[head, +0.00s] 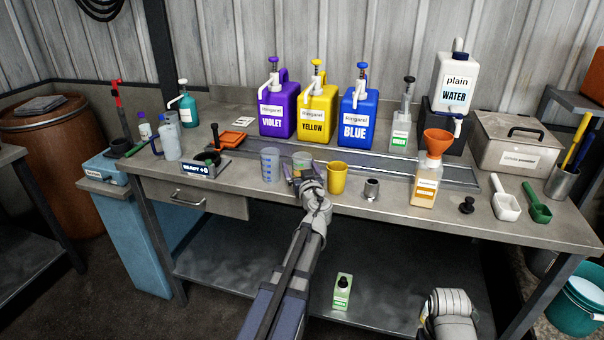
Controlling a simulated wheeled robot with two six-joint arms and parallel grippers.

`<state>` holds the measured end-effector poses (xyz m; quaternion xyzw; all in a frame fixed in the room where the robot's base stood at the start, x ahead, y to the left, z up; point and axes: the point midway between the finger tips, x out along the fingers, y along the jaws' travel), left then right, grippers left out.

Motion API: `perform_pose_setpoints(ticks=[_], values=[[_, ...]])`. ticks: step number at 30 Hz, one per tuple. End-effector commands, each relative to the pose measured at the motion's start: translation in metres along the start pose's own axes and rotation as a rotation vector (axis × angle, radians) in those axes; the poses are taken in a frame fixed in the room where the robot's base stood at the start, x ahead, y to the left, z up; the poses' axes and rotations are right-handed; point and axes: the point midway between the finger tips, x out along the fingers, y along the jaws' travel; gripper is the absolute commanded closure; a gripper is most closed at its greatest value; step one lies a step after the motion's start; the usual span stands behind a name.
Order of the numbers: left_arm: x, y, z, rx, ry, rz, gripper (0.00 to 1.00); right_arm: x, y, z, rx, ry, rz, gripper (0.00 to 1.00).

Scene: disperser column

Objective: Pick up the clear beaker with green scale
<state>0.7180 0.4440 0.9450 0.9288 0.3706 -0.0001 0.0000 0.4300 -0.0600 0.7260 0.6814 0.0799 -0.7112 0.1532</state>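The clear beaker with green scale (302,158) stands near the front edge of the workbench, partly hidden behind my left gripper. My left gripper (300,172) is right at the near side of this beaker. Its fingers overlap the beaker in the picture, and I cannot tell whether they touch it or how far they are closed. A clear beaker with blue markings (270,165) stands just left of the gripper. Of my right arm only a rounded link shows at the bottom right; its gripper is not in view.
A yellow cup (337,178) stands close on the right of the gripper, with a small metal cup (371,188) beyond it. Violet (278,110), yellow (317,108) and blue (357,117) dispensers stand behind.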

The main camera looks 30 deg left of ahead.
Motion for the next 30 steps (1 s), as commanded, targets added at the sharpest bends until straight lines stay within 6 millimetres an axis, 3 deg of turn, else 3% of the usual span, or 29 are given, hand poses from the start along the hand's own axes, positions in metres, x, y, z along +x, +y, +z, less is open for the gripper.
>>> perform_pose_setpoints(ticks=[6,30], values=[[0.0013,-0.0002,0.0001,0.0,0.0,0.0,0.02,0.0001,0.0,0.0,0.0,0.0,0.0,0.43],[0.0011,-0.0002,0.0001,0.0,0.0,0.0,0.92,0.0001,0.0,0.0,0.0,0.0,0.0,0.43]])
